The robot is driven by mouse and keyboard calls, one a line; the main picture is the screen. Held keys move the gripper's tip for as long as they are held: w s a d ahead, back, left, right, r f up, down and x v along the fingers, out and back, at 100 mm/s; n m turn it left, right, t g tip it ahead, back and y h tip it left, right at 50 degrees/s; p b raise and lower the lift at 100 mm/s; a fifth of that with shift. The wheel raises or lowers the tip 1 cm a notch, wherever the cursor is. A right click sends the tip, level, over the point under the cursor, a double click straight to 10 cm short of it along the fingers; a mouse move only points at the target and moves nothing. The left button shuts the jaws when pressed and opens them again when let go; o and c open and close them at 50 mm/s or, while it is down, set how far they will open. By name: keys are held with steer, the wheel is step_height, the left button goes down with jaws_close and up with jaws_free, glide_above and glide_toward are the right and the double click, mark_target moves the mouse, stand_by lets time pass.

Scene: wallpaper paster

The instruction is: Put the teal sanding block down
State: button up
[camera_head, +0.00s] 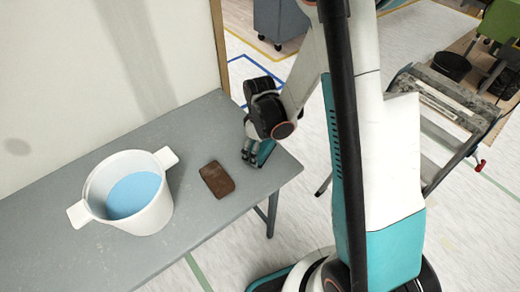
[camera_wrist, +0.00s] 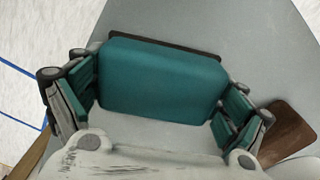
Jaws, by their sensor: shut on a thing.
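The teal sanding block (camera_wrist: 160,80) is between the two fingers of my gripper (camera_wrist: 162,92) in the wrist view, and the fingers are shut on its sides. In the head view, my gripper (camera_head: 252,148) is low over the right end of the grey table (camera_head: 225,222), and the block (camera_head: 264,152) shows in part as a teal patch beside the fingers. The block is at or just above the tabletop; I cannot tell whether it touches. A dark edge shows along the block's far side in the wrist view.
A brown block (camera_head: 217,180) lies on the table just left of my gripper; it also shows in the wrist view (camera_wrist: 287,133). A white two-handled pot (camera_head: 148,213) with blue liquid stands further left. A wall (camera_head: 100,70) runs behind the table. A step ladder (camera_head: 450,100) stands to the right.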

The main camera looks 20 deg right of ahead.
steer(key=shift+f, duration=0.1)
steer(key=o, duration=0.8)
steer(key=s+r+m+t+p, duration=0.1)
steer(key=s+r+m+p, duration=0.1)
steer(key=r, duration=1)
steer(key=s+r+m+t+p, duration=0.1)
steer(key=s+r+t+p, duration=0.15)
steer(key=r, duration=0.95)
steer(key=shift+s+r+m+t, duration=0.6)
steer(key=shift+s+r+m, duration=0.25)
steer(key=shift+s+r, duration=0.7)
steer(key=shift+s+r+m+t, duration=0.65)
steer(key=shift+s+r+m, duration=0.35)
steer(key=shift+s, duration=1)
steer(key=shift+s+r+m+t, duration=0.7)
steer(key=shift+s+r, duration=0.65)
steer(key=shift+s, duration=0.4)
